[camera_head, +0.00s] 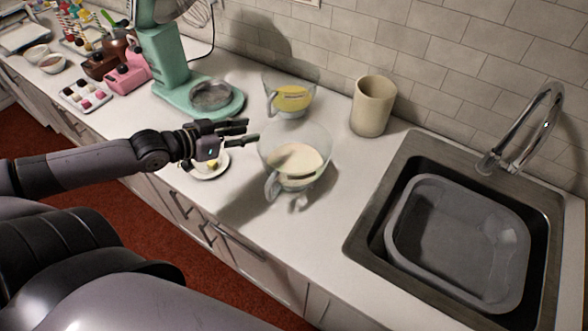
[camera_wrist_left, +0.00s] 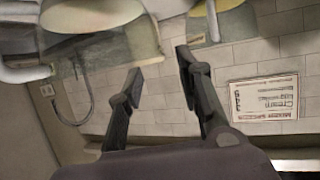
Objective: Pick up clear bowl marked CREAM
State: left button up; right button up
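The clear bowl with pale cream in it (camera_head: 297,160) stands upright on the white counter in the head view. It has a handle at its lower left and a dark marking low on its side, too small to read. My left gripper (camera_head: 252,131) is just left of this bowl, its fingers apart and pointing towards it, with nothing between them. In the left wrist view the gripper (camera_wrist_left: 158,74) is also open and empty. Transparent vessel parts show along the top there, but I cannot tell surely which bowl is which. My right gripper is not in view.
A second clear bowl with yellow contents (camera_head: 291,98) stands behind. A beige canister (camera_head: 372,106) is at the wall. A small plate (camera_head: 220,170) lies below my gripper. A green mixer (camera_head: 165,60) is left; the sink (camera_head: 365,215) is right.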

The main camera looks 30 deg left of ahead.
aim_at(267, 128)
pick_arm(q)
jog(key=shift+b+x, duration=0.8)
jog(key=shift+x, duration=3.85)
jog(key=shift+c, duration=0.2)
grip_shut()
jog(key=shift+r, duration=0.15)
